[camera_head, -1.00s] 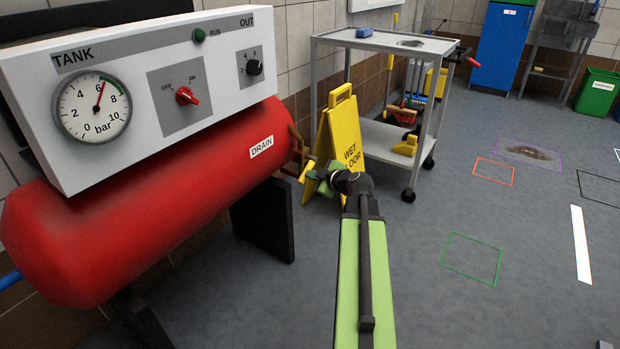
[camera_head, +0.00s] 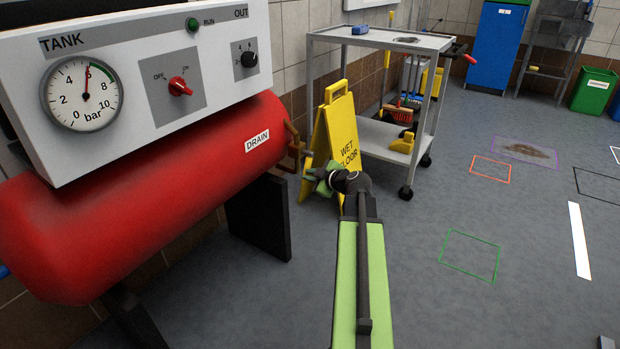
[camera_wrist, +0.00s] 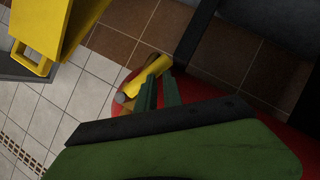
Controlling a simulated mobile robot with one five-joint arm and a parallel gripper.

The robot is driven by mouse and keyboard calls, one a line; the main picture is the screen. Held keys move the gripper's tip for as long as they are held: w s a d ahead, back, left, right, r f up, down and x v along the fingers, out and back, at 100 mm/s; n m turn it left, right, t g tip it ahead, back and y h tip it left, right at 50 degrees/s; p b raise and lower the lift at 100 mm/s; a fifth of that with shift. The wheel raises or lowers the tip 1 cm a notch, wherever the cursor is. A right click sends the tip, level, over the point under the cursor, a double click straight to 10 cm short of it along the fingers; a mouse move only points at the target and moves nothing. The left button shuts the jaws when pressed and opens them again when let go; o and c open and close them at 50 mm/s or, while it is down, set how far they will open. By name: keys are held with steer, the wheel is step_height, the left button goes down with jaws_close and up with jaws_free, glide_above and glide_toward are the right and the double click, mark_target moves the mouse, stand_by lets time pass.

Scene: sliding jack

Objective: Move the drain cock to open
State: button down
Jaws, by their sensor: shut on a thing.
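The red tank (camera_head: 150,205) lies at the left, with a DRAIN label (camera_head: 257,141) near its right end. The brass drain cock (camera_head: 293,147) sticks out from that end. Its yellow lever (camera_wrist: 152,73) shows in the wrist view, slanting across the tips of my fingers; in the head view it is mostly hidden by my gripper. My gripper (camera_head: 309,178) is just below and right of the brass pipe. In the wrist view my gripper (camera_wrist: 160,90) is shut on the lever.
A yellow wet-floor sign (camera_head: 337,138) stands close behind my gripper. A grey trolley (camera_head: 385,135) is behind it. A white panel (camera_head: 130,100) with a gauge and knobs sits above the tank. The floor to the right (camera_head: 430,220) is open.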

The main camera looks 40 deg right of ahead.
steer(key=shift+w+d+f+b, duration=0.3)
steer(key=shift+d+f, duration=0.1)
steer(key=shift+f, duration=0.1)
steer(key=shift+w+d+f+b, duration=0.2)
steer(key=shift+d+f+b, duration=0.15)
steer(key=shift+f, duration=0.15)
